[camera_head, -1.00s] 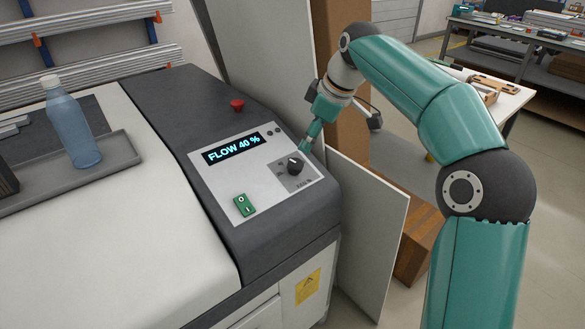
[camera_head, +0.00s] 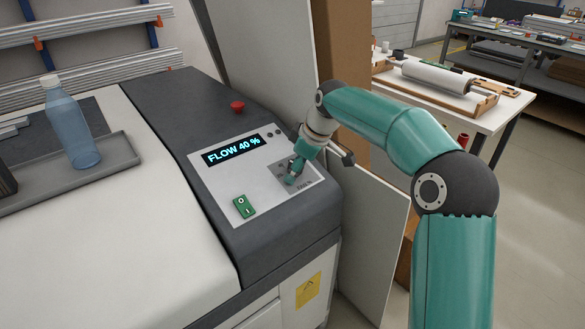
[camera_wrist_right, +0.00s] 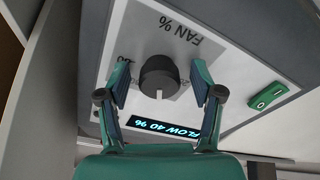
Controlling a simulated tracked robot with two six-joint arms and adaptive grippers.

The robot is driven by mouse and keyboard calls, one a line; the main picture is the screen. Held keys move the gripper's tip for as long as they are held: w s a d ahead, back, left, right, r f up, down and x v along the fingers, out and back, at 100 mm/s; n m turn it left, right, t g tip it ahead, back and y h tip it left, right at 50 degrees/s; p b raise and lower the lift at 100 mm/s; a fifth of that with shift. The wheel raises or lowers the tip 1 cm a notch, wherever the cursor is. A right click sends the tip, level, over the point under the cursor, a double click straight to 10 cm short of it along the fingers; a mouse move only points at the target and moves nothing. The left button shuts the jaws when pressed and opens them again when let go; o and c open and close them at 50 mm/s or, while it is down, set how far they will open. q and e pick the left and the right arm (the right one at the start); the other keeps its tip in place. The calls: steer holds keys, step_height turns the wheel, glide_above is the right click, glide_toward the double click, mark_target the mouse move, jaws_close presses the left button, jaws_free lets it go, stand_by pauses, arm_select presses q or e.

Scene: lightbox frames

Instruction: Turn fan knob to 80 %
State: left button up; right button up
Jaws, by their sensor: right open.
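My left gripper is not in view.
A green rocker switch (camera_head: 244,206) is on the panel's lower left, and a red button (camera_head: 237,106) is behind the panel. A blue bottle (camera_head: 73,125) stands on a grey tray (camera_head: 122,150) at the left. A white board (camera_head: 372,225) stands beside the machine.

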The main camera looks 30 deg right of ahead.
steer(key=c, duration=1)
steer(key=shift+w+a+f, duration=0.1)
steer(key=shift+a+f, duration=0.05)
steer(key=shift+a, duration=0.1)
steer(key=shift+c, duration=0.7)
steer(key=shift+d, duration=0.3)
steer(key=o, duration=1.1)
steer(key=shift+s, duration=0.25)
steer(key=shift+o, duration=0.2)
steer(key=shift+w, duration=0.1)
steer(key=shift+r, duration=0.2)
